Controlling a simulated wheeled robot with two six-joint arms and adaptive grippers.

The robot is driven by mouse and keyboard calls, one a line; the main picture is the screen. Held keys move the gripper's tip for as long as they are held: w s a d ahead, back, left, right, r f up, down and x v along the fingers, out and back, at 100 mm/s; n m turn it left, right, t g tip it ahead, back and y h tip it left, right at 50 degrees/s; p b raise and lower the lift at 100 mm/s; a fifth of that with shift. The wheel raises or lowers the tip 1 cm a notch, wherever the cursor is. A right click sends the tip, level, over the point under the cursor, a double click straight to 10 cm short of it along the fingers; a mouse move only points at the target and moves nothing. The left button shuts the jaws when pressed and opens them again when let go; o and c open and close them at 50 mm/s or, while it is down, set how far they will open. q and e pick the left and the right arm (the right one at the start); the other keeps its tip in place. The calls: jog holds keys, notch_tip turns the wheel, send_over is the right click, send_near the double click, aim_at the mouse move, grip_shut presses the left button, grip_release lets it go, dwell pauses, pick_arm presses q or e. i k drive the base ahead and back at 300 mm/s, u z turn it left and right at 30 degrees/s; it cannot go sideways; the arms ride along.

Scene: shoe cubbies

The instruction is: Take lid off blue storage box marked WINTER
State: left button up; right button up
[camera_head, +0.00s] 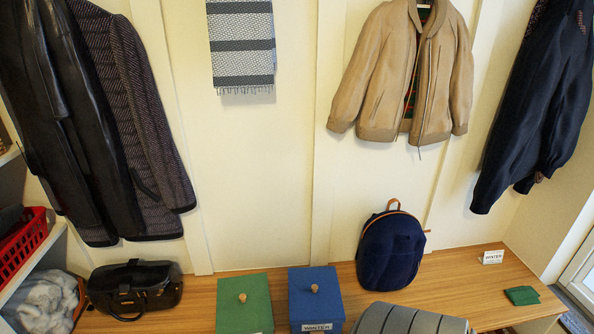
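The blue storage box (317,314) stands on the wooden bench near the bottom middle of the head view. A white label reading WINTER (317,327) is on its front. Its blue lid (315,283) is on top, with a small round wooden knob (314,288) in the middle. The lower part of the box is cut off by the frame edge. Neither of my grippers is in view.
A green box (243,301) with a similar knob stands just left of the blue box. A dark blue backpack (391,252), a grey striped item (408,321), a WINTER card (493,257) and a green cloth (522,296) are to the right. A black bag (135,290) sits left on the bench (200,294).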

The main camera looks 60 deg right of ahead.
aim_at(314, 295)
jog(key=z, duration=0.5)
jog(key=i, duration=0.85)
jog(key=z, duration=0.85)
